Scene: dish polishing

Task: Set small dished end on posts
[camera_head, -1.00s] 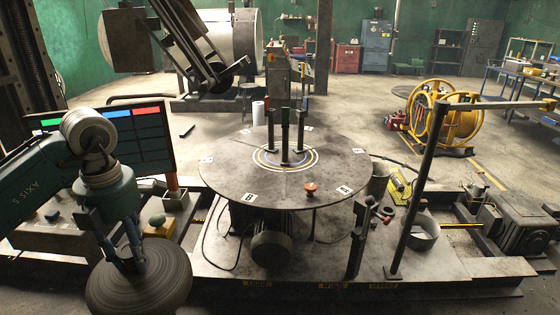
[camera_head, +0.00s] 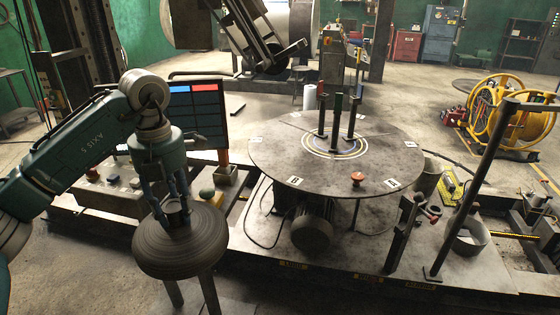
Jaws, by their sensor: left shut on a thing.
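The small dished end is a round, dark grey metal dish (camera_head: 150,252) with brushed rings, at the lower left. My left gripper (camera_head: 180,222) is shut on it from above, at the middle of its upper face. Two grey posts (camera_head: 209,294) show below the dish, one under its middle and one under its right part. Their tops are hidden by the dish, so I cannot tell whether it touches them. Several dark upright posts (camera_head: 322,112) also stand at the middle of the round turntable (camera_head: 285,165). My right gripper is out of view.
A control panel with a screen (camera_head: 198,118) stands behind my left gripper. A red knob (camera_head: 357,177) sits on the turntable's front edge. A tall dark pole (camera_head: 474,185) stands at the right. A motor (camera_head: 311,230) sits under the turntable.

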